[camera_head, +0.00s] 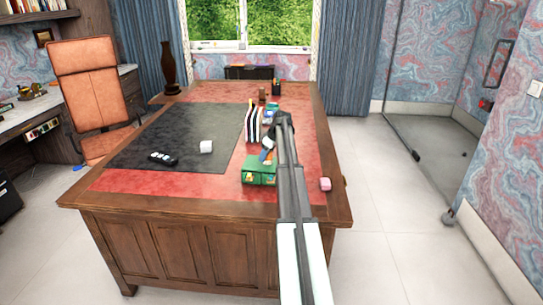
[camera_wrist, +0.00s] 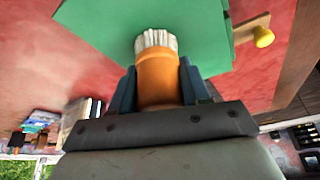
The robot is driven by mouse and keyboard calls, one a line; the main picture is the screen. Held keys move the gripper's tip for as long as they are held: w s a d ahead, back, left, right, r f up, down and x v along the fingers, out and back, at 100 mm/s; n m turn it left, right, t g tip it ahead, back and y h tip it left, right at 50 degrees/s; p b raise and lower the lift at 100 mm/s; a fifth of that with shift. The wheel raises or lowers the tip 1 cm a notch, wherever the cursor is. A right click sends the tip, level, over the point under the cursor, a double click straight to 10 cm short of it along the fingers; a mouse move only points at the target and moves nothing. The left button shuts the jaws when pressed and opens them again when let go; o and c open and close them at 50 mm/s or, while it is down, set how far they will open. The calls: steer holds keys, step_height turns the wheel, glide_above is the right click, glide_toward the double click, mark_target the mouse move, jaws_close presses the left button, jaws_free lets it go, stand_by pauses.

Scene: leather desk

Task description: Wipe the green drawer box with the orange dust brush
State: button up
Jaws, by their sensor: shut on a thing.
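The green drawer box (camera_head: 260,170) stands on the red leather desk top, near the front edge; in the wrist view its green face (camera_wrist: 205,30) fills the upper middle, with a yellow knob (camera_wrist: 263,37) at its right. The orange dust brush (camera_wrist: 158,80) shows in the wrist view with its pale bristles (camera_wrist: 155,40) pointing at the box. The bristles overlap the green face; I cannot tell whether they touch it. My gripper (camera_wrist: 158,85) is shut on the brush's orange part. In the head view my gripper (camera_head: 268,148) is just above the box, small and partly hidden by my arm.
Upright books (camera_head: 252,123) stand behind the box. The desk's front left is clear.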

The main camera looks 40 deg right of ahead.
steer(key=shift+w+a, duration=1)
steer(key=shift+w, duration=0.2)
steer(key=shift+w+a, duration=1)
steer(key=shift+w, duration=0.2)
steer(key=shift+w+a+r, duration=0.15)
steer(key=shift+w, duration=0.05)
step_height(320, 180, up, 8)
steer(key=shift+s, duration=0.15)
